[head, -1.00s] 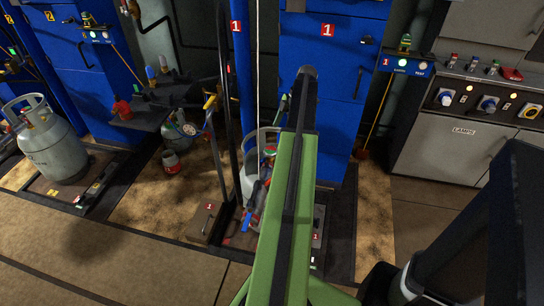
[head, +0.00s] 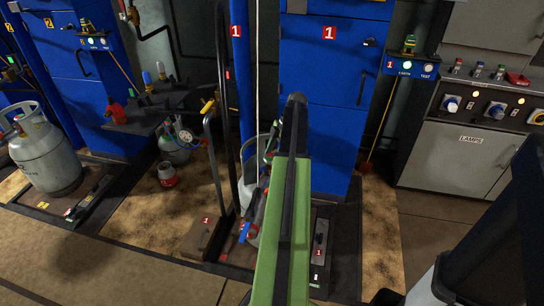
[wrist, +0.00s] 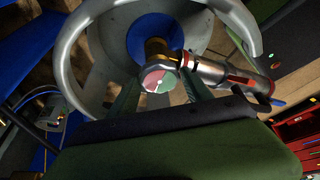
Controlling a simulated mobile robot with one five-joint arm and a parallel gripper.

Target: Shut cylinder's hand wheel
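The grey gas cylinder (head: 249,200) stands on the scale marked 1, mostly hidden behind my green arm in the head view. In the wrist view its metal ring collar (wrist: 70,45) surrounds a round blue part (wrist: 150,32), which may be the hand wheel; I cannot tell for sure. A brass fitting, a round gauge (wrist: 158,80) with a red and green dial, and a silver and red side piece (wrist: 228,76) sit in front of it. My gripper (wrist: 163,92) has its two green fingers apart, one on each side of the gauge, holding nothing visible.
A hand truck frame (head: 213,150) stands just left of the cylinder, and a blue cabinet (head: 322,140) behind it. Another grey cylinder (head: 45,150) stands on the left scale. A grey control cabinet (head: 455,155) is at the right. Brown floor is free in front.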

